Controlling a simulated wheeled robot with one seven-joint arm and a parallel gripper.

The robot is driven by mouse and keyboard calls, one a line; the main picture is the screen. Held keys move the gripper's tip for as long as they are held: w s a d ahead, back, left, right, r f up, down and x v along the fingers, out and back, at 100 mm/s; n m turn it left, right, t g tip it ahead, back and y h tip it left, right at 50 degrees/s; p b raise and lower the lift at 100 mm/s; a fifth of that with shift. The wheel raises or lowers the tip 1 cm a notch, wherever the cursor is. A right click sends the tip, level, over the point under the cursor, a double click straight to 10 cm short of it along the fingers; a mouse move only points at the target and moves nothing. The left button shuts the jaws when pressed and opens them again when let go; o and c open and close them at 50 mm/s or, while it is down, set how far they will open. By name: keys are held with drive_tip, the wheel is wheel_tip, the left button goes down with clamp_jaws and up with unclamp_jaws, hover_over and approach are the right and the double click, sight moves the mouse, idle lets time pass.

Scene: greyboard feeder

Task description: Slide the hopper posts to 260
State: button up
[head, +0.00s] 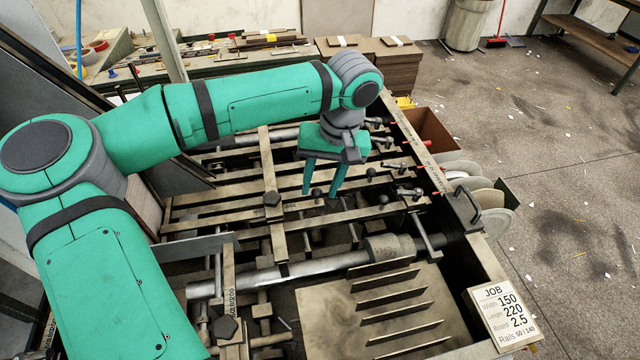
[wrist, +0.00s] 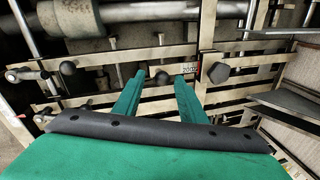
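My gripper (head: 320,190) hangs over the feeder frame with its two green fingers apart, nothing between them that I can see held. In the wrist view the fingertips (wrist: 160,76) are on either side of a black ball knob (wrist: 162,78); whether they touch it I cannot tell. The same kind of knob shows in the head view (head: 272,199) on a long crossbar (head: 267,160). Which parts are the hopper posts, and their setting, I cannot tell.
A job card (head: 502,315) reads width 150, length 220, board 2.5, rails 50/140. A second hexagonal knob (head: 224,327) and a steel shaft (head: 270,275) lie nearer. Several ball knobs stand right of my gripper. Stacked greyboard (head: 370,70) stands behind. Open floor lies right.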

drive_tip(key=shift+a+f, duration=0.15)
drive_tip(key=shift+f, duration=0.1)
drive_tip(key=shift+a, duration=0.1)
clamp_jaws()
drive_tip(key=shift+w+d+r, duration=0.1)
drive_tip(key=shift+w+d, duration=0.1)
drive_tip(key=shift+d, duration=0.85)
drive_tip(key=shift+w+d, duration=0.2)
drive_tip(key=shift+d, duration=0.8)
unclamp_jaws()
drive_tip(key=shift+r, duration=0.1)
wheel_tip(320, 180, up, 10)
drive_tip(key=d, duration=0.2)
drive_tip(key=shift+r, duration=0.2)
